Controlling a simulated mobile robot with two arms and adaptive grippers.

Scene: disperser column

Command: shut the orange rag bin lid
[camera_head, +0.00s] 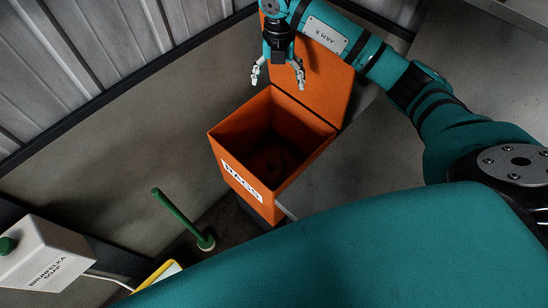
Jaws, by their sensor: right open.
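The orange rag bin (229,181), with a white "RAGS" label on its front, stands against the wall in the middle of the head view. Its orange lid (318,77) stands raised at the back, so the bin is open and its dark inside shows. My right gripper (278,84) is open and empty, in front of the lid's left part and above the bin's back edge in the picture. Whether a finger touches the lid I cannot tell. My right arm hides the lid's upper part. My left gripper is not in view.
A white soap box (42,255) is at the lower left. A green handle (178,213) stands upright near the bin's left, with a yellow-edged thing (158,274) below it. The wall (110,140) runs behind the bin. My teal body fills the lower right.

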